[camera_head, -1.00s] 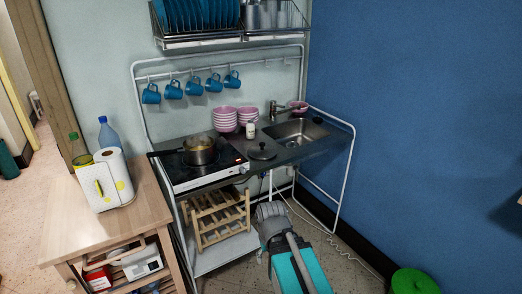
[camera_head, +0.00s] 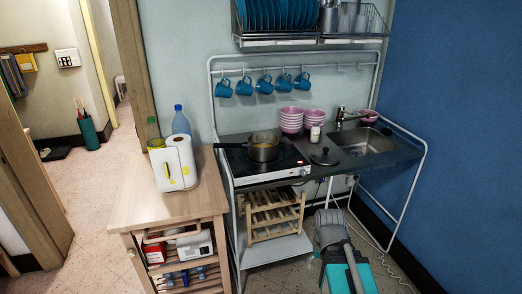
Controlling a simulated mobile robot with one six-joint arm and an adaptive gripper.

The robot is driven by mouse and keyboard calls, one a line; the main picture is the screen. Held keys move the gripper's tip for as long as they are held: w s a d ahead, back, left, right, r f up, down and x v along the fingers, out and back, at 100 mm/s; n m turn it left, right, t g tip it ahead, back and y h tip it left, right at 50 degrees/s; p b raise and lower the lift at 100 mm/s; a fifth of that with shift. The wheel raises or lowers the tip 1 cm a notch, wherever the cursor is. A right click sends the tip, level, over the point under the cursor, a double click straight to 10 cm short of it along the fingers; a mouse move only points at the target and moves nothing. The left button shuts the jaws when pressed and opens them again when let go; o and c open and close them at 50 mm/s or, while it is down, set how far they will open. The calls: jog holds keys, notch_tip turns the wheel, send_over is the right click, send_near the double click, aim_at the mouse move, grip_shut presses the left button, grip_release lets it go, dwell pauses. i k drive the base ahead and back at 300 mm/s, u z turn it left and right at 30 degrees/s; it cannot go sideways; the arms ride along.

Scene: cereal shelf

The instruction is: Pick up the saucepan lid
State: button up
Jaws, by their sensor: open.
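The saucepan lid (camera_head: 324,157) is dark and round with a small knob on top. It lies on the counter (camera_head: 393,163) between the hob (camera_head: 277,173) and the sink (camera_head: 365,143). A saucepan (camera_head: 263,149) stands on the hob to the left of the lid, its dark handle pointing left. My gripper is not in view.
Pink bowls (camera_head: 291,120) and a small white jar (camera_head: 315,133) stand behind the lid. Blue mugs (camera_head: 264,84) hang above. A wooden cart (camera_head: 165,205) is at left.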

aim_at(324, 156)
jog(key=u, duration=0.05)
jog(key=k, duration=0.65)
jog(key=z, duration=0.3)
jog(key=i, duration=0.7)
jog(key=z, duration=0.4)
jog(key=i, duration=1.2)
jog(key=u, duration=0.65)
